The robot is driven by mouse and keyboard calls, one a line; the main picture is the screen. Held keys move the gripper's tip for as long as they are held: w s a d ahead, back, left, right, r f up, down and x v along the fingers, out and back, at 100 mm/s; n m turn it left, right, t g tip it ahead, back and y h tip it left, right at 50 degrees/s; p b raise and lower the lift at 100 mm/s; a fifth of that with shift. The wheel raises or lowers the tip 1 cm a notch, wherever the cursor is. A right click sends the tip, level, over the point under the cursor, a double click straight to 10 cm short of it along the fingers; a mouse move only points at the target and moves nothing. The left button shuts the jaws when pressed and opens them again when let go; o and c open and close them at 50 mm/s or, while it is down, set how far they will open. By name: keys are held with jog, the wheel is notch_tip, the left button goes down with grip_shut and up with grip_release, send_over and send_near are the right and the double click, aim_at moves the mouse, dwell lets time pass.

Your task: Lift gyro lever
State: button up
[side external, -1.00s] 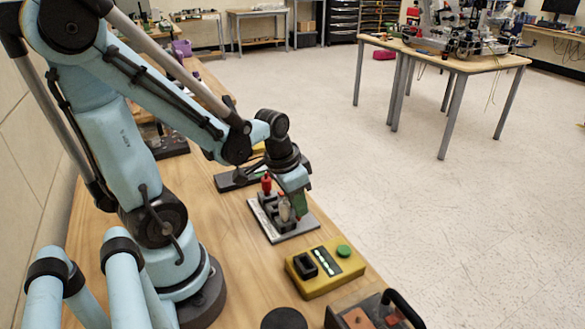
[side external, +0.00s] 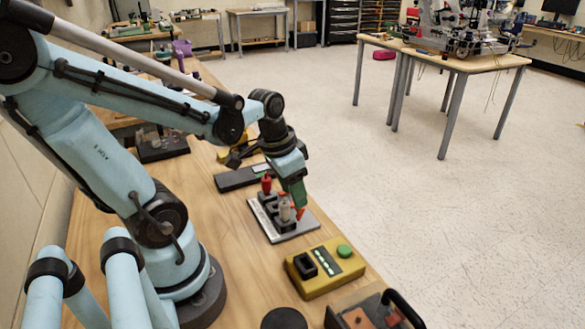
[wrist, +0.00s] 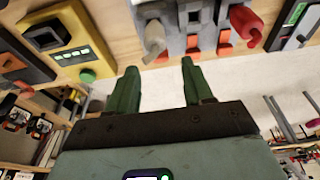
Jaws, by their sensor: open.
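A small metal plate (side external: 298,230) on the bench carries a lever with a red handle (side external: 267,184) and a lever with a pale grey handle (side external: 284,210). I cannot read which one is the gyro lever. My gripper (side external: 300,204) has green fingers pointing down at the plate's right side, close to the grey handle. In the wrist view my gripper (wrist: 157,66) is open with nothing between its fingers. The grey handle (wrist: 154,40) lies just beyond the fingertips, and the red handle (wrist: 245,22) is further right. Whether a finger touches the grey handle cannot be told.
A yellow control box (side external: 325,268) with a green button stands in front of the plate. A dark case with a handle (side external: 375,312) is at the bench's front edge. A dark flat device (side external: 238,178) lies behind the plate. Open floor lies to the right.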

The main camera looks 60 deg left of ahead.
aim_at(298, 212)
jog(key=v, duration=0.8)
jog(key=shift+r, duration=0.15)
jog(key=shift+w+f+g, duration=0.5)
jog(key=shift+w+f, duration=0.1)
jog(key=shift+f, duration=1.35)
jog(key=shift+w+f+g, duration=0.5)
jog(key=shift+w+f, duration=0.1)
jog(key=shift+f, duration=1.4)
jog(key=shift+w+f+g, duration=0.5)
jog(key=shift+w+f, duration=0.15)
jog(key=shift+f, duration=1.3)
